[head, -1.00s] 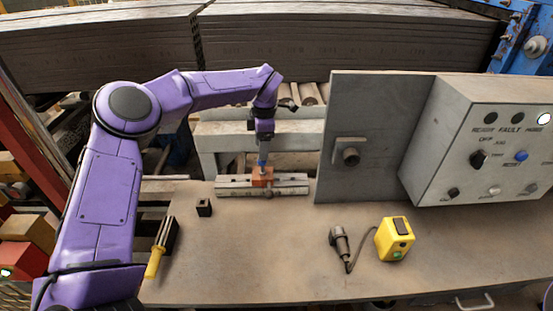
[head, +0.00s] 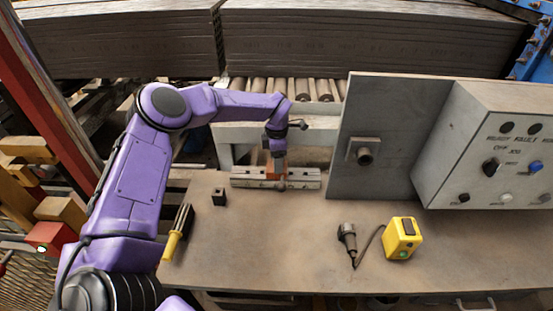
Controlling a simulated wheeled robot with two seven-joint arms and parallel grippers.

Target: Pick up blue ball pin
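My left gripper (head: 278,153) points down, right above the orange block (head: 296,172) that sits in a grey metal fixture (head: 248,179) at the back of the table. The gripper covers the middle of the block. I cannot make out the blue ball pin now. The spot between gripper and block where blue showed earlier is covered. The fingers are too small and hidden to tell whether they are open or shut. My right gripper is not in view.
On the table (head: 275,240) lie a yellow-handled tool (head: 176,235), a small black block (head: 219,197), a dark corded tool (head: 347,240) and a yellow box (head: 402,238). A grey upright panel (head: 375,135) and control box (head: 490,150) stand right. The front middle is clear.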

